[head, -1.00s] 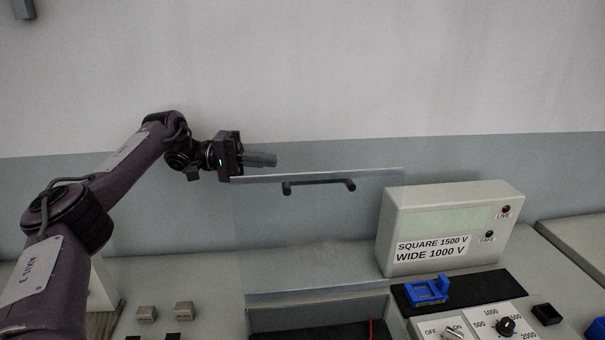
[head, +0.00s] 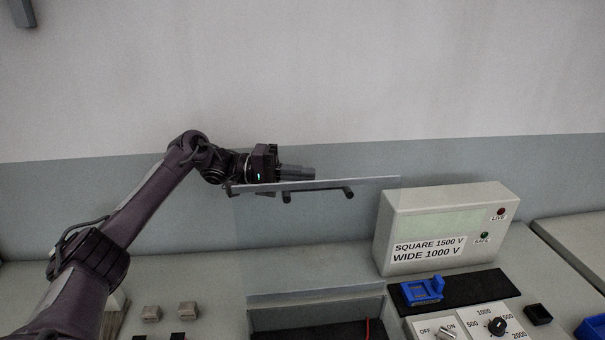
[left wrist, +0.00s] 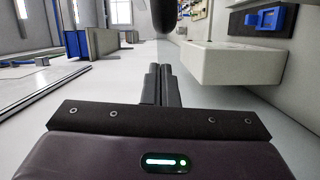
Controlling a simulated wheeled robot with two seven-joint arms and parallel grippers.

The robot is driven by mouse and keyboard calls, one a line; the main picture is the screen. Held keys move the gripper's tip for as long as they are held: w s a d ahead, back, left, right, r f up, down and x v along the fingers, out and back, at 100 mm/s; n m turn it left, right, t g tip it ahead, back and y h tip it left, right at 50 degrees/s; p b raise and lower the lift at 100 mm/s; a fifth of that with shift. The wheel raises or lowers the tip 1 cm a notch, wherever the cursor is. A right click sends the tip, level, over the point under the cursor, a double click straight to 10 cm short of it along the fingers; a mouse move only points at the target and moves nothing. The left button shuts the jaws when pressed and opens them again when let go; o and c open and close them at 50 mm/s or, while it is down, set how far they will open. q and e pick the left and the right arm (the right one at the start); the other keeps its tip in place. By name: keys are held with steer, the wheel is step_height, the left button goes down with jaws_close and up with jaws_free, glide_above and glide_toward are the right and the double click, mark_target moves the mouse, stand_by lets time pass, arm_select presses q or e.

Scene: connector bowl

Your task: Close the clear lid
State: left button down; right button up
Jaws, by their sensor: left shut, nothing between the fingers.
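The clear lid (head: 370,183) stands raised in the head view, its pale top edge well above the bench. Its dark handle (head: 318,192) sits just below that edge. The lid's see-through panel is hard to make out against the wall. The open box (head: 265,300) is below it, with a dark inside and a red wire. My left gripper (head: 312,173) is shut and empty, just above the lid's top edge; I cannot tell whether it touches. Its closed fingers also show in the left wrist view (left wrist: 162,85). My right gripper is not in view.
A meter box (head: 445,228) with voltage labels stands right of the lid. In front of it are a blue connector part (head: 422,291) on a black mat and a switch panel (head: 465,325). Small grey blocks (head: 187,311) lie at the left. A blue bin (head: 592,329) is at the far right.

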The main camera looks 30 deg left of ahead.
arm_select(q)
steer(key=shift+s+d+p, duration=0.3)
steer(key=shift+s+d, duration=0.05)
steer(key=shift+s, duration=0.2)
steer(key=shift+s+d+p, duration=0.3)
steer(key=shift+s, duration=0.2)
